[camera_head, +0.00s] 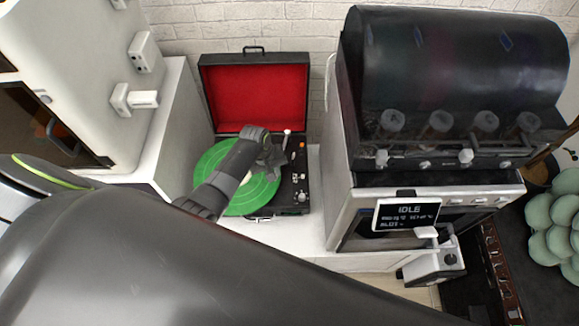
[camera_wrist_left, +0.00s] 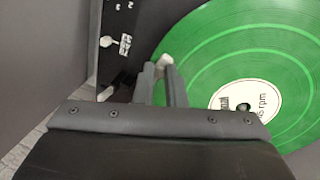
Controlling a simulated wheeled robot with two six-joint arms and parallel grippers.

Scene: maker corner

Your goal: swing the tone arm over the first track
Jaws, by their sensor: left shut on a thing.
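The record player (camera_head: 292,205) is an open black case with a red-lined lid (camera_head: 257,95). A green record (camera_head: 262,195) with paler rings lies on it; it also shows in the left wrist view (camera_wrist_left: 215,65), with its white label (camera_wrist_left: 240,100). My left gripper (camera_head: 272,157) reaches in over the right part of the record. In the left wrist view its fingers (camera_wrist_left: 160,82) are shut on the tone arm, whose pale end (camera_wrist_left: 165,61) shows just past the fingertips at the record's edge. The rest of the tone arm is mostly hidden by the gripper. My right gripper is not in view.
A large black machine (camera_head: 455,70) stands right of the player, with a small screen reading IDLE (camera_head: 406,214) below it. A white cabinet-like machine (camera_head: 75,60) stands at the left. The white top (camera_head: 290,232) in front of the player is narrow and clear.

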